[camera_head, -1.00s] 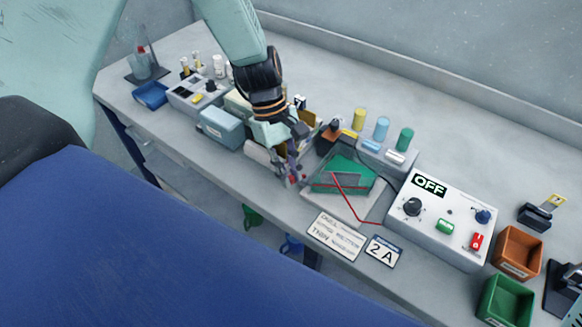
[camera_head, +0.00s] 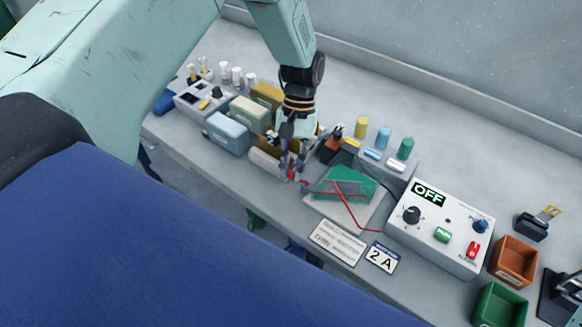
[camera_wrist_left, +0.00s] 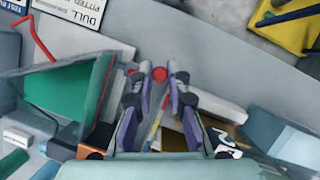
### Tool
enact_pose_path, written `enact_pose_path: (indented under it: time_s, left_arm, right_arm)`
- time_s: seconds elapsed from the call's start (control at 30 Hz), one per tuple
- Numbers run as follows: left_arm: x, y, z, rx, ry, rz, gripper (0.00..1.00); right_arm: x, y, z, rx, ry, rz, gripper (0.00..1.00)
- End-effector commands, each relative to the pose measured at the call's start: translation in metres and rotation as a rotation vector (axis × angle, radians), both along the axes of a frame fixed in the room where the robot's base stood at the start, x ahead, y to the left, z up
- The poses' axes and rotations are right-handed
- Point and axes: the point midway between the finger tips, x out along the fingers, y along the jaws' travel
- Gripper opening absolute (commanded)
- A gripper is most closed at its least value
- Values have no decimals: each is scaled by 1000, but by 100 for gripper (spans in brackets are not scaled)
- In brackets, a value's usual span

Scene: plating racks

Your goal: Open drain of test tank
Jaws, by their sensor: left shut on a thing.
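The test tank (camera_head: 345,186), clear with green liquid, stands on a pale base at the middle of the bench. It also shows at the left of the left wrist view (camera_wrist_left: 58,95). My left gripper (camera_head: 291,174) points down just left of the tank. In the left wrist view, its fingertips (camera_wrist_left: 162,78) are close around a small red knob (camera_wrist_left: 160,74), apparently the drain handle. The gripper is shut on it. The fingers hide most of the drain, and how far it is turned cannot be told.
A control box (camera_head: 440,226) with an OFF display stands right of the tank. An orange bin (camera_head: 515,258) and a green bin (camera_head: 500,304) are at the right. A light blue box (camera_head: 226,133) and several bottles crowd the left. The bench behind is clear.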

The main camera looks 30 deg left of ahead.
Motion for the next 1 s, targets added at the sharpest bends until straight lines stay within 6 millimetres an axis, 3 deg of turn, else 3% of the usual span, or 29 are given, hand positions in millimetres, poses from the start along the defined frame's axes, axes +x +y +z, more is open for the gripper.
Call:
enact_pose_path:
  time_s: [0.4,0.93,0.97,1.0]
  left_arm:
    - [9,0,2,1,-6,-169,0]
    - [10,0,3,1,-7,-187,0]
    - [10,0,2,1,-7,-187,17]
    - [10,0,2,1,-7,-187,21]
  right_arm:
    - [0,0,2,0,0,0,40]
    - [0,0,2,0,0,0,40]
    - [0,0,2,0,0,0,40]
    - [0,0,2,0,0,0,40]
